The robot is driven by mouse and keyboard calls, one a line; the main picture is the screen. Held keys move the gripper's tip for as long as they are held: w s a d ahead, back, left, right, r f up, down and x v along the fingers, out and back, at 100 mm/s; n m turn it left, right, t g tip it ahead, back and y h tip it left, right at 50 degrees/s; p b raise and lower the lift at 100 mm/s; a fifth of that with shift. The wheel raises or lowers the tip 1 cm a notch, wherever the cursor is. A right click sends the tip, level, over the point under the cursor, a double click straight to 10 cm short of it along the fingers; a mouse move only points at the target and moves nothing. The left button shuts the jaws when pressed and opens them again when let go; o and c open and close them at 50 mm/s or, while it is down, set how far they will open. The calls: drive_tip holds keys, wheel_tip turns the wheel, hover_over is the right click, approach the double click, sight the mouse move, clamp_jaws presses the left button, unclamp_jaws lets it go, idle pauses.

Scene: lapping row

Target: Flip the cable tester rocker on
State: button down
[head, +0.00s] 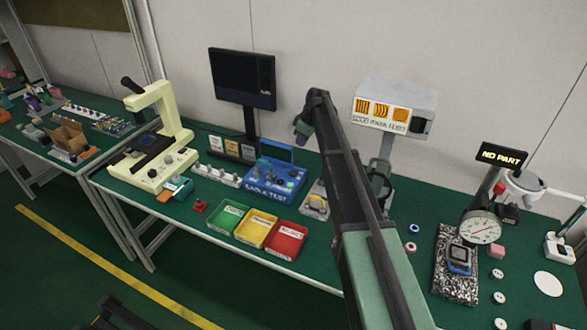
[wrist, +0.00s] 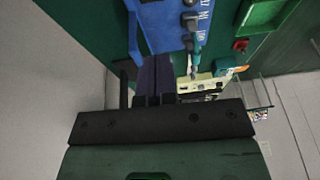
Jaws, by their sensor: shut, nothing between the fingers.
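The cable tester (head: 262,190) is a blue box on the green bench, with "CABLE TEST" on its front, dark knobs or connectors on top and a raised blue bar at its back. Its rocker is too small to single out. My gripper (head: 299,138) hangs from my arm above and behind the tester's right back corner. In the wrist view my gripper (wrist: 155,62) has its dark purple fingers together and empty. There the blue tester (wrist: 165,30) lies just beyond the fingertips, with small connectors at its right edge. I cannot tell whether the fingertips touch it.
Green, yellow and red trays (head: 258,230) stand in front of the tester. A cream microscope (head: 160,135) stands to the left, and a monitor (head: 243,79) behind. A grey display box (head: 393,103) stands on a post to the right. My arm hides part of the bench.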

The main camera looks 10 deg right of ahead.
sight(291, 174)
drive_tip(key=shift+f, duration=0.1)
drive_tip(key=b+x, duration=0.9)
drive_tip(key=s+b+x, duration=0.1)
drive_tip(key=b+x, duration=0.3)
drive_tip(key=x, duration=0.1)
drive_tip(key=shift+d+f+b, duration=0.15)
drive_tip(key=shift+d+b, duration=0.25)
